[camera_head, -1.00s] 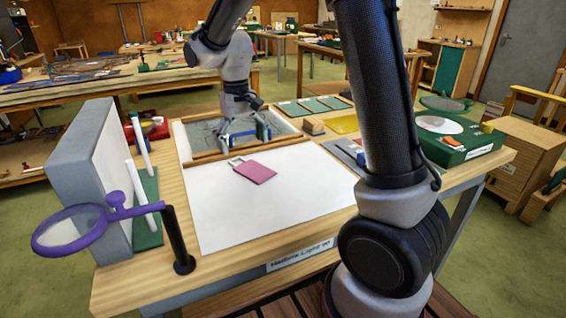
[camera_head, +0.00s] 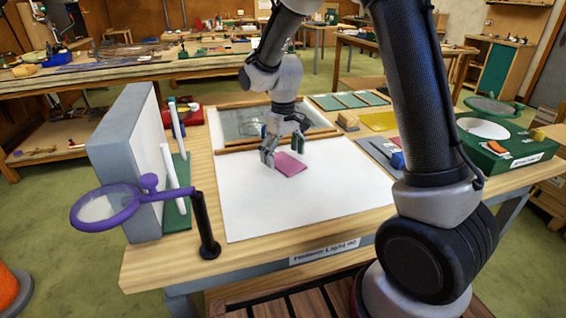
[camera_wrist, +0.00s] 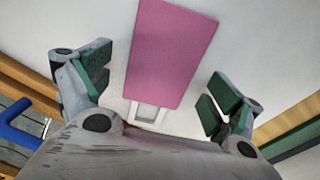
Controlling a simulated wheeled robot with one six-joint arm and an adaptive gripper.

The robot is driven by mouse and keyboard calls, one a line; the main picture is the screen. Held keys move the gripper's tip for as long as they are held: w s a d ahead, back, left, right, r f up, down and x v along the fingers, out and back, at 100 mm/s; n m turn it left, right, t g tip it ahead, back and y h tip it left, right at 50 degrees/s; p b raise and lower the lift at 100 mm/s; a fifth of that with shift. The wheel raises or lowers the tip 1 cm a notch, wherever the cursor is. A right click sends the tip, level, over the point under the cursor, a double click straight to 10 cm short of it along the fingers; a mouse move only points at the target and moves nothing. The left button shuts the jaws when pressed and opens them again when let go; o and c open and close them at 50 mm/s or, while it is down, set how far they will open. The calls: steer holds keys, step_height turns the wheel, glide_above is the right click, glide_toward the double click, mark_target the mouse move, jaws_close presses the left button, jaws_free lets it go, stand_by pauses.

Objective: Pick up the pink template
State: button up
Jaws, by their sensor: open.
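The pink template (camera_head: 291,165) lies flat on the white sheet (camera_head: 300,205) of the workbench. In the wrist view the pink template (camera_wrist: 170,50) runs up to the top edge, and its pale tab with a rectangular opening (camera_wrist: 147,113) points toward my gripper. Whether the fingertips touch the sheet cannot be told.
A wood-framed tray with a leaded panel (camera_head: 240,122) lies behind the template. A purple ring magnifier (camera_head: 105,207) and grey upright block stand at left. Green, yellow and grey pieces and a green box (camera_head: 510,150) are at right. The front of the sheet is clear.

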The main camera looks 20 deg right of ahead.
steer(key=shift+f, duration=0.1)
steer(key=c, duration=1.2)
